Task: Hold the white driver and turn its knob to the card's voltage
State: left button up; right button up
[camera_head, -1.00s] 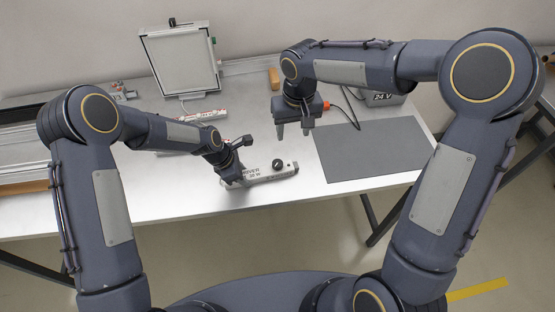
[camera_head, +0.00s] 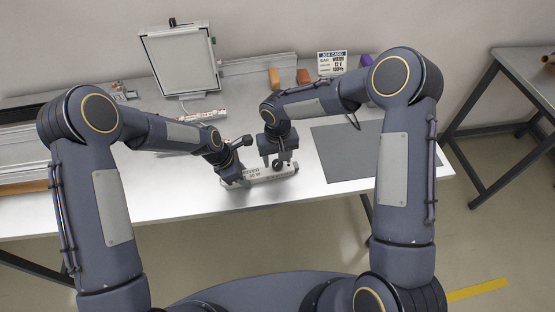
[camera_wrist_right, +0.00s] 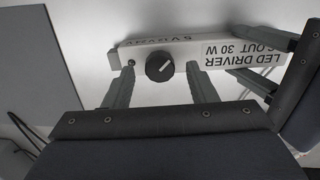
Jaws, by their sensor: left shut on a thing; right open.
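The white LED driver (camera_head: 262,180) lies near the front edge of the table. My left gripper (camera_head: 235,178) is shut on its left end; the left fingers also show in the right wrist view (camera_wrist_right: 258,62). My right gripper (camera_head: 277,165) is open above the driver's other end. In the right wrist view its fingers (camera_wrist_right: 161,88) stand apart on either side of the black knob (camera_wrist_right: 159,67), not visibly touching it. The knob has a white pointer line; voltage marks beside it appear upside down. The job card (camera_head: 332,63) stands at the back and seems to read 12 V.
A grey mat (camera_head: 345,152) lies right of the driver. A framed light panel (camera_head: 181,60) stands at the back left. Orange-brown blocks (camera_head: 303,76) and a purple block (camera_head: 366,61) are at the back. A second table (camera_head: 500,90) stands at the right.

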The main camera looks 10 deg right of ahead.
jog(key=shift+f, duration=0.65)
jog(key=c, duration=1)
jog(key=shift+n, duration=0.4)
jog(key=n, duration=0.3)
jog(key=shift+n, duration=2.4)
